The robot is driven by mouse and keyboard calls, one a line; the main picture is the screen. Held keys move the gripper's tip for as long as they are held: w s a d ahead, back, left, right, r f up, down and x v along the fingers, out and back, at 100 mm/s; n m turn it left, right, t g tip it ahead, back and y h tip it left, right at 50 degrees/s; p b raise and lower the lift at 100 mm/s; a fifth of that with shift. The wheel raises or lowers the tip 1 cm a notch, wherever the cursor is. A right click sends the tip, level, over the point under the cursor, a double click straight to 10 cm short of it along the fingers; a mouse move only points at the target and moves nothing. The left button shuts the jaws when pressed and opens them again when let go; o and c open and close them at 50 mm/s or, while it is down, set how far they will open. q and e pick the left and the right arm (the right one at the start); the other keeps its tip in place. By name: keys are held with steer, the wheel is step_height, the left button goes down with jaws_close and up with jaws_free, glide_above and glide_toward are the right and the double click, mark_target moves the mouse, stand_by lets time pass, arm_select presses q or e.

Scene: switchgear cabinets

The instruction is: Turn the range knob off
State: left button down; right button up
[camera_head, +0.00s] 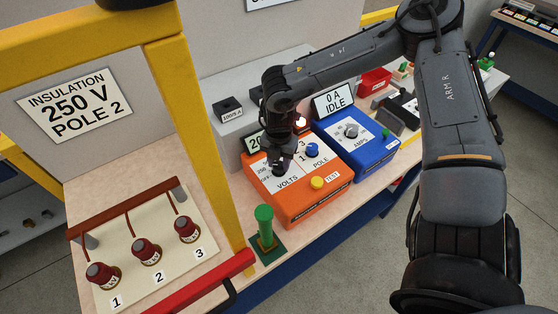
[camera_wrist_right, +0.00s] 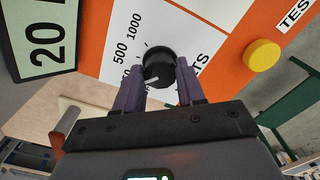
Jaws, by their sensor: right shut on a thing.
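The range knob (camera_wrist_right: 158,60) is a round black knob on the white VOLTS panel of the orange tester (camera_head: 318,203). My right gripper (camera_wrist_right: 157,76) is shut on the knob, one purple-grey finger on each side. A pale mark on the knob points to the lower left in the right wrist view, near a partly hidden number ending in 0. The marks 500 and 1000 show beside it. In the head view my right gripper (camera_head: 283,162) reaches down over the knob and mostly hides it. My left gripper is out of view.
A yellow TEST button (camera_head: 317,183) and a blue POLE knob (camera_head: 313,150) sit close to the gripper. A blue AMPS box (camera_head: 366,152) stands to the right.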

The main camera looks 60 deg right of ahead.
steer(key=shift+f+n+b, duration=0.15)
steer(key=shift+n+b, duration=0.75)
steer(key=shift+b, duration=0.05)
steer(key=shift+n+b, duration=0.8)
steer(key=shift+n, duration=0.3)
steer(key=n+b, duration=0.1)
steer(key=n, duration=0.2)
steer(key=shift+n+b, duration=0.4)
steer(key=shift+n, duration=0.1)
steer(key=o, duration=1.1)
steer(key=shift+c, duration=0.2)
